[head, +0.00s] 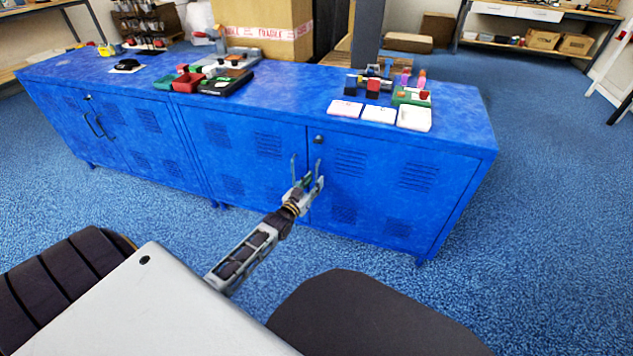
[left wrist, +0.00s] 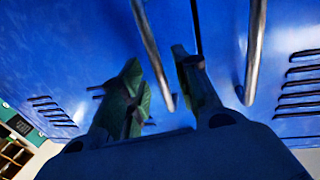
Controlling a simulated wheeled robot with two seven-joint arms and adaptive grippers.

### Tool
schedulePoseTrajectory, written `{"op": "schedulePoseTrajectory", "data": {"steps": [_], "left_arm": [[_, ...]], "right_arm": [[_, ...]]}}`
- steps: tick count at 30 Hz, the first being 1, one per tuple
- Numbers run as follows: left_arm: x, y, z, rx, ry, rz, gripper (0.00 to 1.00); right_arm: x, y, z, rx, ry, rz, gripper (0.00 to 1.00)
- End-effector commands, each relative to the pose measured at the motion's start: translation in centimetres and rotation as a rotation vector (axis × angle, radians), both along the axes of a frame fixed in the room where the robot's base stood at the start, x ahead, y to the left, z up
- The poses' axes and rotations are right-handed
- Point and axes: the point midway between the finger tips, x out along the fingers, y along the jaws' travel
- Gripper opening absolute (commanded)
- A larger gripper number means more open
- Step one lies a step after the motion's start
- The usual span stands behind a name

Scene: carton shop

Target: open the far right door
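The far right door (head: 390,190) is the right-hand door of the right blue cabinet, and it looks shut. Its upright bar handle (head: 317,168) is beside the seam, near the handle of the door to its left (head: 293,168). My left gripper (head: 310,182) is at the right door's handle with its fingers apart. The left wrist view seems turned over; there the handle (left wrist: 155,55) shows between the two fingers, and the other bar (left wrist: 254,50) is outside them. I cannot tell whether a finger touches the handle. My right gripper is not in view.
A black lock (head: 319,139) sits above the handle. White and pink cards (head: 379,114) and small items stand on the cabinet top. A left blue cabinet (head: 120,135) adjoins. Blue carpet (head: 545,200) is clear at the right. A large carton (head: 265,30) stands behind.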

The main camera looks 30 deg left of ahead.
Motion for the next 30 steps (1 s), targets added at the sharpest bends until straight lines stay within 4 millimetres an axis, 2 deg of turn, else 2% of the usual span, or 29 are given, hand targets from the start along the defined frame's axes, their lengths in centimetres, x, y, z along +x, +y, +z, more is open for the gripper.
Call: {"op": "schedulePoseTrajectory", "data": {"steps": [9, 22, 23, 30], "left_arm": [[2.1, 0.1, -0.1, 0.000, 0.000, 0.000, 0.32], [2.4, 0.1, 0.0, 0.000, 0.001, 0.000, 0.32], [2.4, 0.1, 0.0, 0.000, 0.001, 0.000, 0.31], [2.4, 0.1, 0.0, 0.000, 0.001, 0.000, 0.00]], "right_arm": [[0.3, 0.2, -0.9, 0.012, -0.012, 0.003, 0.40], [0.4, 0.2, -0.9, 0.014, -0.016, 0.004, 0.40], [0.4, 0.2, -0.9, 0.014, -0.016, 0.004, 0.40], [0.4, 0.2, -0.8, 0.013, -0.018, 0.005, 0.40]]}}
